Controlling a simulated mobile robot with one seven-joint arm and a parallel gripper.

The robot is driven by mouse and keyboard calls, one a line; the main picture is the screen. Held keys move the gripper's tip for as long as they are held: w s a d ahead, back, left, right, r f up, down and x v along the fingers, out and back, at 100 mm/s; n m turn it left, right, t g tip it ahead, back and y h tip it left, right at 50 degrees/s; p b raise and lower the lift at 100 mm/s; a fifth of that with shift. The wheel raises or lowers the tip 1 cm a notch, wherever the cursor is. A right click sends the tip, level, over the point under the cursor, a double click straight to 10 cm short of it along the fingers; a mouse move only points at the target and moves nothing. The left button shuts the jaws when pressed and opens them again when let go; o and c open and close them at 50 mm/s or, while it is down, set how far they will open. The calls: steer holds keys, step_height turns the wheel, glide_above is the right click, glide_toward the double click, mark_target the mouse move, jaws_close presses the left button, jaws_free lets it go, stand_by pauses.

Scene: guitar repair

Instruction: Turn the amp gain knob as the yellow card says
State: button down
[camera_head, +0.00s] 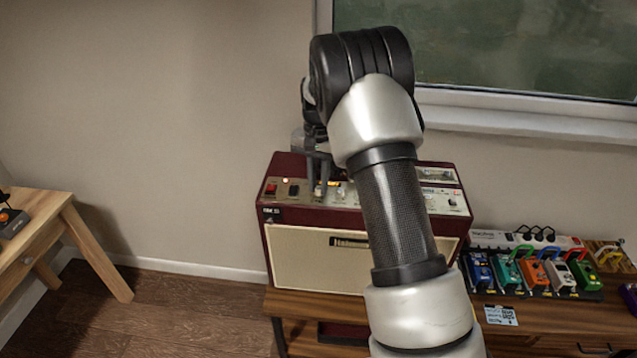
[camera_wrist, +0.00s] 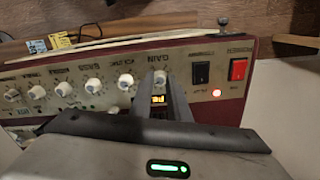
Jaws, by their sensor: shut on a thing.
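The amp (camera_head: 310,215) is a dark red box with a cream front and a control panel on top, standing on a wooden bench. In the wrist view, my gripper (camera_wrist: 161,82) points at the panel, its two grey fingers shut around the white gain knob (camera_wrist: 160,77) under the upside-down word GAIN. In the head view, my gripper (camera_head: 317,188) reaches down to the panel's left part. A small yellow card (camera_wrist: 60,41) lies beyond the amp's front edge in the wrist view; its writing is too small to read. The knob's pointer cannot be made out.
Other white knobs (camera_wrist: 94,85) stand in a row beside the gain knob. A black switch (camera_wrist: 201,73) and a red switch (camera_wrist: 238,69) sit on its other side. Coloured pedals (camera_head: 535,272) stand right of the amp. A wooden table (camera_head: 60,225) is far left.

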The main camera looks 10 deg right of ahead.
mark_target(318, 189)
steer(key=c, duration=1.7)
jaws_free()
steer(key=shift+o, duration=0.2)
steer(key=shift+r, duration=0.1)
step_height(318, 189, up, 17)
steer(key=shift+r, duration=0.15)
